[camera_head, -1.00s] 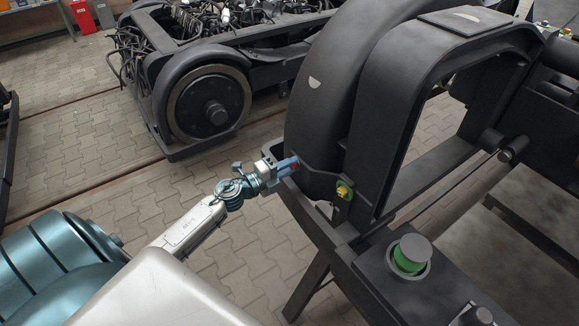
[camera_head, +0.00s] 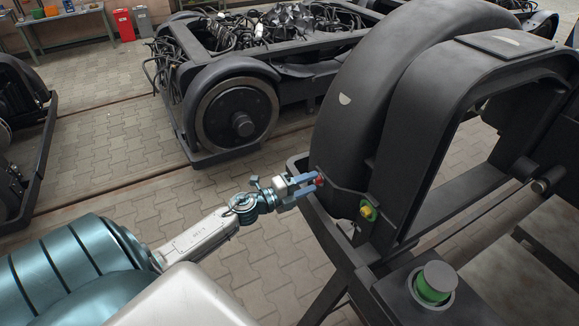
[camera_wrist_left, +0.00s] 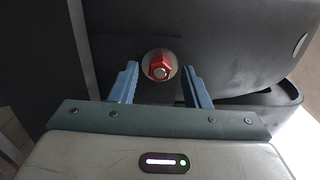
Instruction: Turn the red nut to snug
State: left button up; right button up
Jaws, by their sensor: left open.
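The red nut (camera_wrist_left: 159,66) sits on a bolt against a pale round washer on the dark bogie frame in the left wrist view. It also shows in the head view (camera_head: 319,181) at the tips of my left gripper (camera_head: 305,186). In the left wrist view my left gripper (camera_wrist_left: 160,84) is open, with one blue finger on each side below the nut. Gaps show between the nut and both fingers there. My right gripper is not in view.
The dark wheel guard (camera_head: 372,110) rises beside the nut. A yellow and green fitting (camera_head: 368,211) is to its right, and a green-ringed cylinder (camera_head: 436,282) stands nearer. Another bogie (camera_head: 240,105) stands behind. Paved floor (camera_head: 110,180) lies open at left.

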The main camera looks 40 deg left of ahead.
pick_arm(q)
jog(key=p+v, duration=0.4)
jog(key=v, duration=0.4)
jog(key=shift+s, duration=0.4)
jog(key=shift+a, duration=0.15)
dwell(0.4)
